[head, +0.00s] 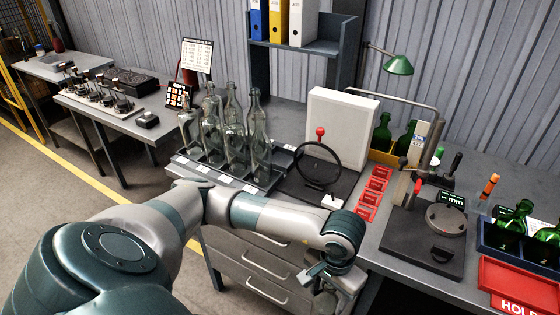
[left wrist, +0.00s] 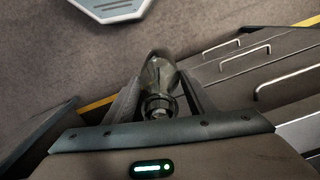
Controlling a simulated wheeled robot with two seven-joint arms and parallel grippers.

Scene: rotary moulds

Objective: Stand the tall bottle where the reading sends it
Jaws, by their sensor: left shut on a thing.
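My left gripper (head: 326,282) is low in front of the bench drawers. In the left wrist view its two fingers (left wrist: 158,105) are closed on a greyish clear glass bottle (left wrist: 160,72), gripped near its ringed end. In the head view the held bottle is mostly hidden by the gripper. Several tall clear bottles (head: 259,150) stand upright in a dark rack on the bench. A measuring stand with a round plate (head: 446,222) is at the right, with a small "mm" display (head: 452,198) behind it, too small to read. My right gripper is not in view.
A ring stand with a white panel (head: 342,125) stands mid-bench, with red tags (head: 374,184) beside it. Green bottles (head: 515,222) sit in a blue crate above a red HOLD tray (head: 518,280). A green lamp (head: 398,66) stands behind. Drawers (head: 262,268) face the floor.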

